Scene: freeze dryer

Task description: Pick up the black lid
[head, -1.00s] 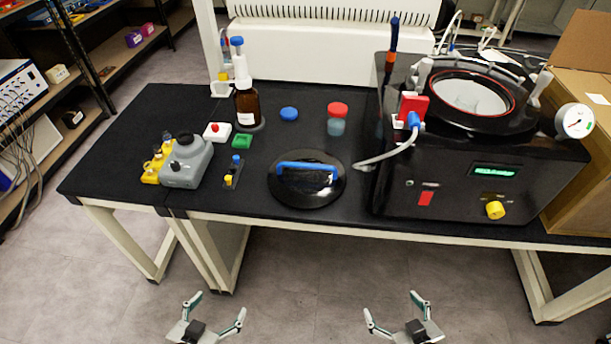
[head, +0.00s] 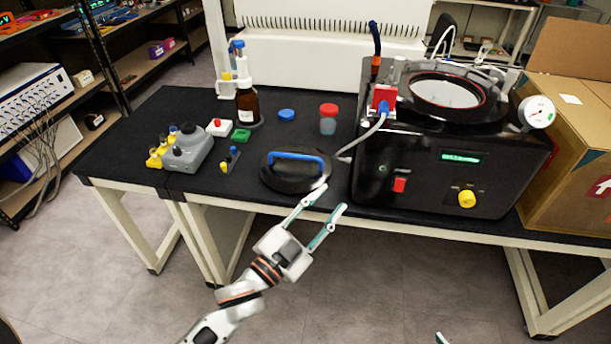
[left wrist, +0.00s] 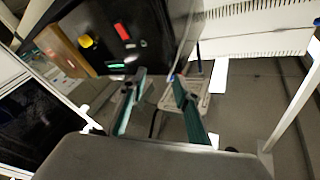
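The black lid (head: 294,178) lies flat on the black table, with its blue arched handle (head: 296,156) on top. My left gripper (head: 332,199) is open and empty at the table's front edge, with its fingertips just in front of and right of the lid, apart from the handle. Its two spread fingers also show in the left wrist view (left wrist: 159,76), with nothing between them; I cannot make out the lid there. Only a fingertip of my right gripper (head: 440,338) shows at the bottom edge of the head view.
The freeze dryer (head: 420,184) stands right of the lid, its hose (head: 364,138) ending near the lid. A grey device (head: 187,150), a brown bottle (head: 247,106), a blue cap (head: 286,115) and a red-capped jar (head: 328,120) stand left and behind. A cardboard box (head: 570,190) is far right.

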